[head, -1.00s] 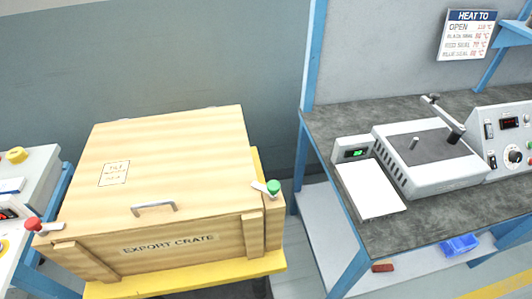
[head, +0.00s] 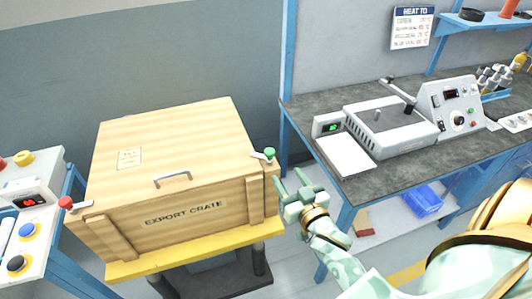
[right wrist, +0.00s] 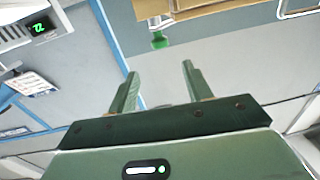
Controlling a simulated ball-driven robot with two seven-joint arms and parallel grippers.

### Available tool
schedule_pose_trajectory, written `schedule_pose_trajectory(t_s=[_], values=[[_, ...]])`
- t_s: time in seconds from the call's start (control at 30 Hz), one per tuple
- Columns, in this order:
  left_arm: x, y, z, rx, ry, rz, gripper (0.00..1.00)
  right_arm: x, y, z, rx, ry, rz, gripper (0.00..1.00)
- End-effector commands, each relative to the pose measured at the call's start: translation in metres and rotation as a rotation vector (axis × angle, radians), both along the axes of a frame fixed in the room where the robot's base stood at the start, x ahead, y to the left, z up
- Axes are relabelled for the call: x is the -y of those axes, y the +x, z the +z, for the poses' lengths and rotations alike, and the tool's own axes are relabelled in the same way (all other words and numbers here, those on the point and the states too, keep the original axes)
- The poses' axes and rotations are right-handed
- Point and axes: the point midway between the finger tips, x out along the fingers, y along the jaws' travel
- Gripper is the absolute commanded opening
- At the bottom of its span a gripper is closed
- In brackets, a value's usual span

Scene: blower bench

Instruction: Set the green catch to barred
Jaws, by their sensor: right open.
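The green catch (head: 268,154) is a green knob on a short metal lever at the front right corner of the wooden export crate (head: 180,150). Its lever points up and to the left from the knob, lying over the crate's top edge. In the right wrist view the green knob (right wrist: 159,41) hangs beyond the fingertips. My right gripper (head: 291,181) is open and empty, just to the right of the crate and a little below the catch, apart from it. In the right wrist view its two fingers (right wrist: 158,75) are spread. My left gripper is not in view.
A red-knobbed catch (head: 66,203) sits at the crate's front left corner. The crate stands on a yellow-topped stand (head: 190,254). A workbench (head: 385,172) with a sealing machine is to the right. A button panel (head: 28,225) is at the left.

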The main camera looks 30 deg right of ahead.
Motion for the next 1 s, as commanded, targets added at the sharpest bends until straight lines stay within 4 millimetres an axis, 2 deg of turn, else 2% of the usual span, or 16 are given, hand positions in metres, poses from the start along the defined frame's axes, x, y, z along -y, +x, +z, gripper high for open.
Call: schedule_pose_trajectory(t_s=[0.1,0.3,0.5,0.67,0.9,0.93,1.0], values=[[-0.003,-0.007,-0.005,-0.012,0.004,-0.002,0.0,0.005,0.033,-0.001,0.003,-0.002,0.002,0.5],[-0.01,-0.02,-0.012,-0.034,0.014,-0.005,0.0,0.012,0.081,-0.002,0.0,-0.002,0.001,0.5],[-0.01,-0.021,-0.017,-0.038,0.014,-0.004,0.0,0.017,0.112,-0.002,-0.002,-0.002,0.001,0.5],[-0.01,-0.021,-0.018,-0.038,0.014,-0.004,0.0,0.018,0.121,-0.001,-0.003,-0.001,0.001,0.5],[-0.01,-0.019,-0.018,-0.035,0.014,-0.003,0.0,0.019,0.122,-0.001,-0.003,-0.001,0.0,0.5],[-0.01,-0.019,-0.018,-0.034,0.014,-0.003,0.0,0.019,0.122,-0.001,-0.003,-0.001,0.0,0.47],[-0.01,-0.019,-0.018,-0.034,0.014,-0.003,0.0,0.019,0.122,-0.001,-0.003,-0.001,0.0,0.28]])
